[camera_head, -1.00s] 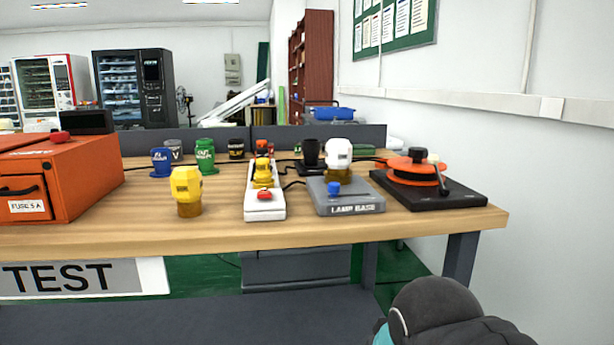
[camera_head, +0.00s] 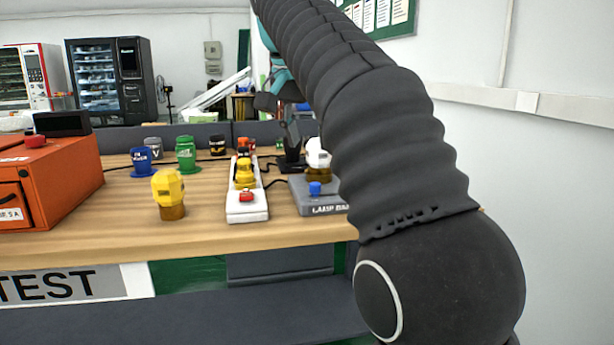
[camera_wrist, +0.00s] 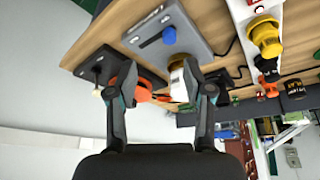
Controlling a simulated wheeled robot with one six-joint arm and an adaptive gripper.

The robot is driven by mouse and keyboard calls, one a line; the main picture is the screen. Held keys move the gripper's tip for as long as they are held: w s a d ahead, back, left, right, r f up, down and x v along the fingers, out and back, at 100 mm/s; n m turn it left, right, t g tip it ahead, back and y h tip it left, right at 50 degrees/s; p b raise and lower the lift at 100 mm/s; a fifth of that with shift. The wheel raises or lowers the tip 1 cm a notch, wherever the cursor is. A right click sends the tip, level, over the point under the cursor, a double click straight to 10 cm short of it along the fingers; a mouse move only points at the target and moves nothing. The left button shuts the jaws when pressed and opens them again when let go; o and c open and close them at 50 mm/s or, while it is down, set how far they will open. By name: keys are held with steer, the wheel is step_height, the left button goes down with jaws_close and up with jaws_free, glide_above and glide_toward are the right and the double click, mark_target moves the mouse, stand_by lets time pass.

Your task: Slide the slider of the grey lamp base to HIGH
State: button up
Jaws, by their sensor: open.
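The grey lamp base (camera_head: 301,198) lies on the wooden table, its right part hidden behind my arm in the head view. Its blue slider knob (camera_head: 315,188) is near the front edge. A white bulb with a brass-coloured foot (camera_head: 318,158) stands at the back of the base. The wrist view shows the lamp base (camera_wrist: 194,30) and blue knob (camera_wrist: 169,36) beyond my fingertips. My gripper (camera_wrist: 160,72) is open, with nothing held between its fingers; the bulb shows behind them. In the head view it hangs above the table's back part. No HIGH marking is legible.
A white power strip (camera_head: 247,209) with a yellow plug and red switch lies left of the base. A yellow bulb (camera_head: 168,187) and an orange box (camera_head: 65,175) stand further left. An orange turntable-like device (camera_wrist: 140,90) is beside the base. Dark cables run behind.

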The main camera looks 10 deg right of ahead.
mark_target(314, 184)
steer(key=shift+m, duration=0.9)
steer(key=x, duration=0.4)
steer(key=w+x, duration=0.1)
steer(key=x, duration=0.3)
steer(key=w+x, duration=0.1)
steer(key=x, duration=0.3)
steer(key=shift+a+r, duration=0.15)
steer(key=shift+a, duration=0.1)
jaws_close()
